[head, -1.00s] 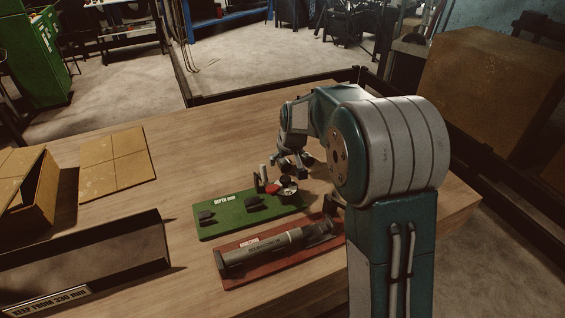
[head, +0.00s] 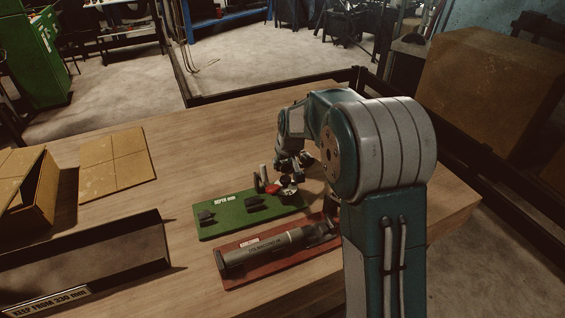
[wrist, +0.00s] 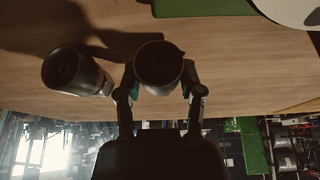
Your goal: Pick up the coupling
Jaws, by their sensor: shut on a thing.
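In the wrist view, a dark cylindrical coupling (wrist: 158,64) with a round bore sits between the two fingers of my gripper (wrist: 160,88). The fingers touch it on both sides, so the gripper is shut on it. A second similar coupling (wrist: 74,70) stands to the left, apart from the fingers. In the head view, my gripper (head: 290,172) is low over the table behind the green board. The held coupling is mostly hidden there by the gripper, and I cannot tell whether it touches the table.
The green board (head: 225,222) carries dark blocks, a grey post and a red part. In front, a red board (head: 285,262) bears a long grey tool (head: 265,250). A dark tray (head: 90,250), an open cardboard box (head: 40,195) and a flat cardboard sheet (head: 117,160) lie left.

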